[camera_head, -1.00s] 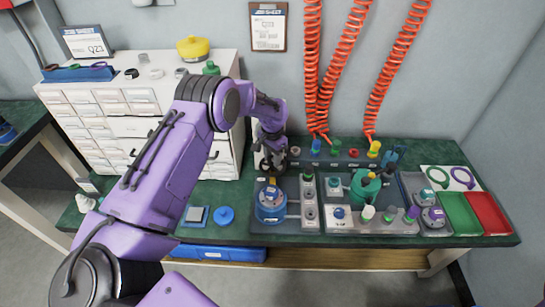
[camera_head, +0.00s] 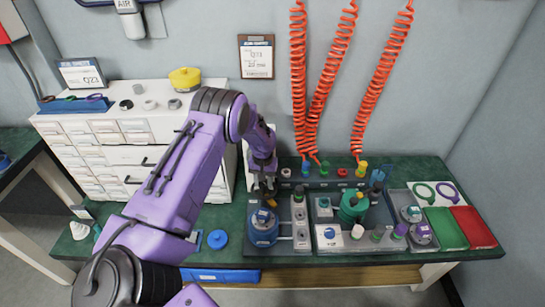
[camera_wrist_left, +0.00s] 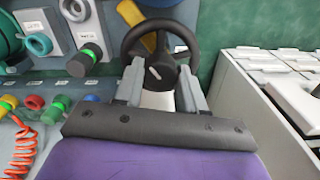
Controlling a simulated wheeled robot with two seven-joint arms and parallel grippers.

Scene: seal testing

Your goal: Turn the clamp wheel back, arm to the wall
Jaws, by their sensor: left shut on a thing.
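The clamp wheel is a black ring with spokes; it shows in the left wrist view (camera_wrist_left: 160,45), with a pale mark near its hub. My left gripper (camera_wrist_left: 160,88) has its two grey fingers either side of the wheel's near part and is shut on it. In the head view, my left gripper (camera_head: 265,192) reaches down from the purple arm, just behind the blue pot (camera_head: 263,230). The gripper largely hides the wheel there. A yellow arm (camera_wrist_left: 150,42) shows through the wheel; its exact direction relative to the wall is hard to tell. My right gripper is out of view.
A green pot (camera_head: 352,208) stands to the right, with several valves and knobs around it. Green (camera_head: 445,230) and red (camera_head: 473,228) trays lie at the far right. A white drawer cabinet (camera_head: 140,135) stands close on the left. Orange coiled hoses (camera_head: 298,80) hang behind.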

